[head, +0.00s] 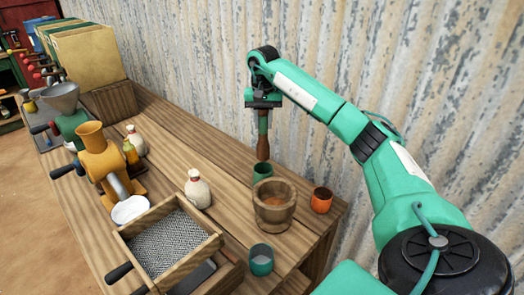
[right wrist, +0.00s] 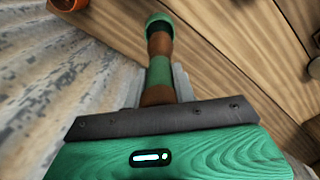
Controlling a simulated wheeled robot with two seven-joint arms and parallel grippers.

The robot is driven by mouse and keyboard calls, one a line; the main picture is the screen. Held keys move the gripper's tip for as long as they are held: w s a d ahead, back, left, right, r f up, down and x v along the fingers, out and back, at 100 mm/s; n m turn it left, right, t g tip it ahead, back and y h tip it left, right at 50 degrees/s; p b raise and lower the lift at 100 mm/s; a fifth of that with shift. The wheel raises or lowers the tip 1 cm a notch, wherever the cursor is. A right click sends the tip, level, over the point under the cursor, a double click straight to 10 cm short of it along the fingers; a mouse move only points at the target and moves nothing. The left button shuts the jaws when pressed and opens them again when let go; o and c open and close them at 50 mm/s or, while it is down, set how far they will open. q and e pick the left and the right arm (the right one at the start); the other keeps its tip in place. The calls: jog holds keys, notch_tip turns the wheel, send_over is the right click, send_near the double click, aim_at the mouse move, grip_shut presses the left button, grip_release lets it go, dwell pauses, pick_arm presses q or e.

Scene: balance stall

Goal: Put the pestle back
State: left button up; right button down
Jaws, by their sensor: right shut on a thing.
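The pestle (head: 263,148) is brown wood with a green band and hangs upright from my right gripper (head: 263,103), which is shut on its upper part. It also shows in the right wrist view (right wrist: 159,70). Its lower end is at the mouth of a small green cup (head: 262,174); I cannot tell whether the tip is inside or just above it. The wooden mortar (head: 261,215) stands in front of the green cup, with orange-brown powder inside. My left gripper is not in view.
An orange cup (head: 321,202) stands right of the mortar and a teal cup (head: 261,262) in front. A white bottle (head: 197,190), a yellow grinder (head: 101,158) and a wooden box of grey grains (head: 214,244) stand left. A corrugated wall (head: 220,60) rises behind the table.

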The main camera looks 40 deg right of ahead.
aim_at(263, 149)
notch_tip(263, 149, down, 7)
jog(key=shift+p, duration=0.4)
jog(key=shift+s+f, duration=0.1)
jog(key=shift+f, duration=0.45)
notch_tip(263, 149, down, 3)
jog(key=shift+r+p, duration=0.1)
jog(key=shift+p, duration=0.2)
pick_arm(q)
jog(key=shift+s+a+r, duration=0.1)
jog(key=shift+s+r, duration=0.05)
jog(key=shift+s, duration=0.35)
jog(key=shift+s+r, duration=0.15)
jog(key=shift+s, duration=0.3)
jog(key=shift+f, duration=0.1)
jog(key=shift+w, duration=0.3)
pick_arm(e)
jog(key=c, duration=1.1)
grip_release()
jog(key=shift+c, duration=0.2)
